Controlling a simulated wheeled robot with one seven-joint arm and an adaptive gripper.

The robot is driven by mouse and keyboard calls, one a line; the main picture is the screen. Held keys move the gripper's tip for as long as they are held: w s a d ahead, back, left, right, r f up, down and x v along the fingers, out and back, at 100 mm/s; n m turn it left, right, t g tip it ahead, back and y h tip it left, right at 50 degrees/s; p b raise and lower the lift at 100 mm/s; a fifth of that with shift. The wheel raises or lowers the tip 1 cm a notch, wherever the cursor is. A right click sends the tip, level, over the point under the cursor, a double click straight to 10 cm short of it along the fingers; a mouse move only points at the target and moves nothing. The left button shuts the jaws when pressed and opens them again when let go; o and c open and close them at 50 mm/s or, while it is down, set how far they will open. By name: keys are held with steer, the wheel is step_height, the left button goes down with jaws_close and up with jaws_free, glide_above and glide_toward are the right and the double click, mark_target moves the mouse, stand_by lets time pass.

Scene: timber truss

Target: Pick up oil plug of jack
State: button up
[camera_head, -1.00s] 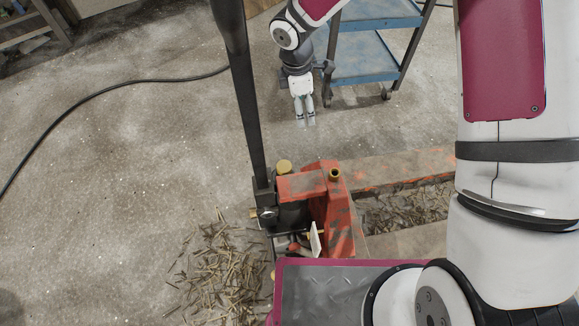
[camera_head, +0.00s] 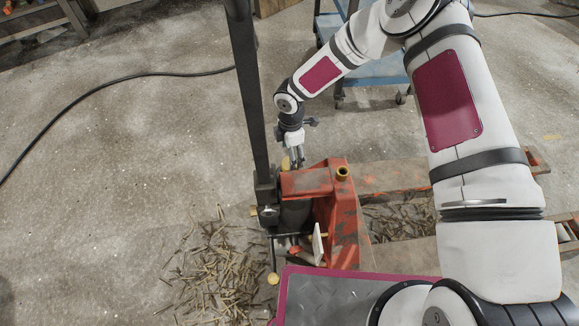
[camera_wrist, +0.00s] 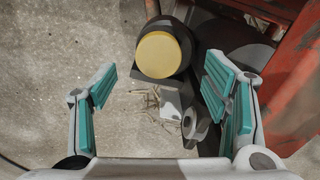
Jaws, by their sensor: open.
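The jack (camera_head: 325,200) is a worn orange and dark body with a tall black handle (camera_head: 246,90). In the wrist view, a round yellow plug (camera_wrist: 159,54) sits on a dark cylindrical part of the jack. It appears between the fingertips, toward the top of the picture. In the head view, the yellow plug (camera_head: 285,163) is partly hidden by my gripper (camera_head: 296,158), which points down close to it at the jack's far side. In the wrist view, my gripper (camera_wrist: 160,78) is open, with its teal pads apart and nothing between them. I see no contact with the plug.
Orange forks (camera_head: 395,178) extend right from the jack. The handle stands just left of my gripper. In the wrist view, an orange wall (camera_wrist: 297,80) is close to the right finger. A blue cart (camera_head: 375,70) stands behind. Open concrete floor lies left.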

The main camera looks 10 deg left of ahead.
steer(key=f+b, duration=0.1)
steer(key=f, duration=0.1)
steer(key=f+b, duration=0.1)
steer(key=f, duration=0.2)
steer(key=shift+a+f, duration=0.2)
steer(key=shift+f, duration=0.15)
steer(key=c, duration=1)
